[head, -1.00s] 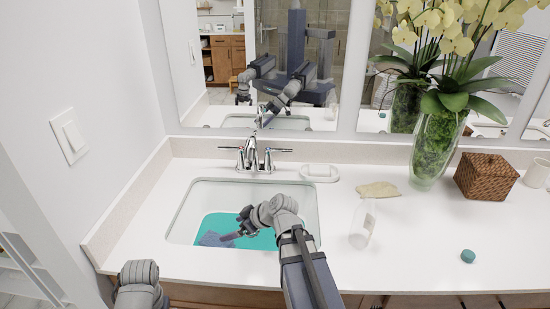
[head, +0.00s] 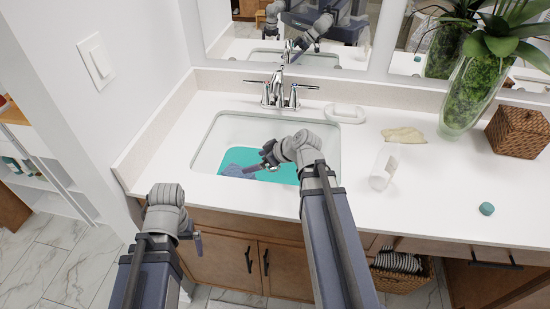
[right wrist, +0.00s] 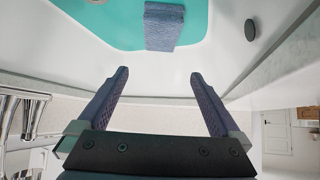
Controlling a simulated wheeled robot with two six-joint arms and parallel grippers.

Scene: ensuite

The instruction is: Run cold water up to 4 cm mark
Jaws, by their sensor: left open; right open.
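The chrome faucet (head: 280,88) stands behind the sink with a lever on each side. I cannot make out running water. The white sink (head: 215,145) has a teal patch (head: 240,157) at its bottom, and I cannot tell whether it is liquid or a liner. A blue-grey block (right wrist: 164,25) lies on the teal. No measuring mark is readable. My right gripper (head: 268,157) is open and empty over the sink; its spread fingers (right wrist: 159,73) show in the right wrist view. My left gripper (head: 198,242) is open in front of the counter, left of the sink.
A white soap dish (head: 345,113), a tan cloth (head: 403,135), a clear bottle (head: 384,166) and a teal cap (head: 487,208) are on the counter right of the sink. A glass vase (head: 468,95) and a woven box (head: 518,132) stand further right. The left counter is clear.

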